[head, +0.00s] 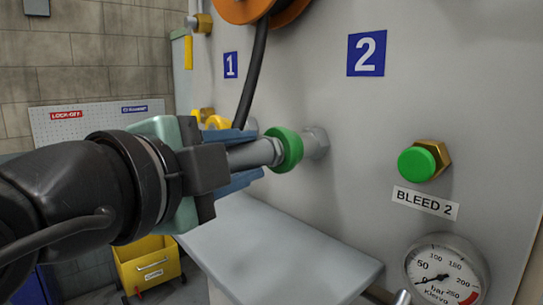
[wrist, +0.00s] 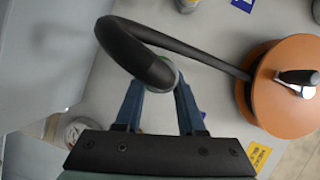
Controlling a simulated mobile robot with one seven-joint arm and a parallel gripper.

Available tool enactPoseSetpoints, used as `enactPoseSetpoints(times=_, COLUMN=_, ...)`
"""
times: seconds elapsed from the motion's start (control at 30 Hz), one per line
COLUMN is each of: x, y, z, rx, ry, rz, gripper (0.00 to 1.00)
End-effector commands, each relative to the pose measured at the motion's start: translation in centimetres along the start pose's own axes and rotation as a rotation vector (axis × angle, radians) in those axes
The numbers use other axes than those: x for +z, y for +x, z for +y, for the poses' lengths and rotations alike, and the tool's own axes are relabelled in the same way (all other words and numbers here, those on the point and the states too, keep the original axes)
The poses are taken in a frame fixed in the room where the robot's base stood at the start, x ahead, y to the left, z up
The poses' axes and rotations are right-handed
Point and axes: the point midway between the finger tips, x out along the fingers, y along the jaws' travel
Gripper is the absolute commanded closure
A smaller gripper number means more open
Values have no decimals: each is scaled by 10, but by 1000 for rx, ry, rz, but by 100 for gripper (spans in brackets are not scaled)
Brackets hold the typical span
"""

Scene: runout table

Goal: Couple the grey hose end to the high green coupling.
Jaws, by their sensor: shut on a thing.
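The grey hose end (head: 250,154) is a metal fitting lying level between the blue fingers of my gripper (head: 256,153), which is shut on it. Its front meets the green coupling (head: 287,150), a green ring on a grey metal stub on the panel, in the head view. The two look in line, but I cannot tell how far the end is seated. In the wrist view, my gripper (wrist: 160,92) points at the panel. The black hose (wrist: 135,50) loops across and hides most of the hose end and the green ring (wrist: 178,76).
The hose runs up to an orange reel (head: 250,8). Yellow fittings (head: 212,120) lie behind my gripper. A green bleed button (head: 417,163) and a pressure gauge (head: 445,272) are at right. A grey shelf (head: 275,255) is below, with a yellow bin (head: 148,265) at lower left.

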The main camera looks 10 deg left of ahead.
Motion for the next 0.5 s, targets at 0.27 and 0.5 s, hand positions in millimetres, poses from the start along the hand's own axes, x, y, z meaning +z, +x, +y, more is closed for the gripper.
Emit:
enactPoseSetpoints(times=0.27, x=-2, y=1, z=0, rx=1, ry=2, rz=6, gripper=51)
enactPoseSetpoints(times=0.5, x=-2, y=1, z=0, rx=1, ry=1, rz=4, gripper=27)
